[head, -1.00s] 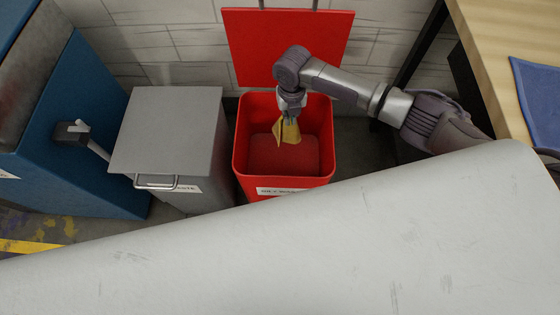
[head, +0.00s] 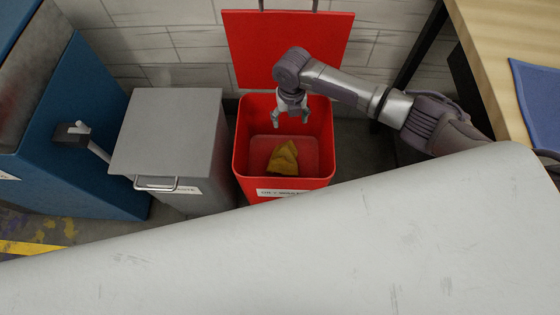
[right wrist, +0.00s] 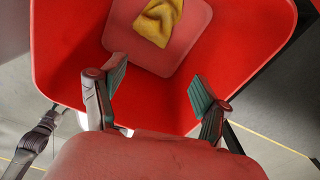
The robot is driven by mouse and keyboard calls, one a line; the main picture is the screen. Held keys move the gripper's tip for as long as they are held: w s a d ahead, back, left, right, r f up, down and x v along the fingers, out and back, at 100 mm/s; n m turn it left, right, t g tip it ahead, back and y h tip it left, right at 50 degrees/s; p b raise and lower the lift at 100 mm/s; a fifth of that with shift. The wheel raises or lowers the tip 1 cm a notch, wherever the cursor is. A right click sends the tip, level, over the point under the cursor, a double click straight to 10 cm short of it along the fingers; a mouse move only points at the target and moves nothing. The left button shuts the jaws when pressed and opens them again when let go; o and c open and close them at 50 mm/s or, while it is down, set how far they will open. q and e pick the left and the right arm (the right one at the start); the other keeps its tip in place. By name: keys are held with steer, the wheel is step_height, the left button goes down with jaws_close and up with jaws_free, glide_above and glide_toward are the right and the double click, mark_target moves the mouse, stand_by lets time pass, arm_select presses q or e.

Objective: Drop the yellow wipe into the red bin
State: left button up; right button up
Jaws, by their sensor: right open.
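The yellow wipe (head: 284,158) is inside the red bin (head: 241,150), apart from my gripper. In the right wrist view the wipe (right wrist: 158,22) shows crumpled over the bin's floor, within the red walls (right wrist: 70,60). I cannot tell for sure whether it touches the floor. The bin's red lid (head: 287,45) stands open against the wall. My right gripper (head: 290,122) is open and empty above the bin opening. Its two fingers (right wrist: 158,88) stand apart in the right wrist view. My left gripper is not in view.
A grey lidded bin (head: 168,130) stands left of the red bin, and a blue cabinet (head: 70,140) is farther left. A wooden table (head: 490,50) with a blue cloth (head: 540,100) is at the right. A brick wall (head: 180,45) is behind.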

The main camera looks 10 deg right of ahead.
steer(key=o, duration=0.3)
step_height(320, 180, up, 6)
steer(key=p, duration=0.5)
steer(key=shift+f, duration=0.25)
step_height(320, 180, up, 12)
stand_by(0.5)
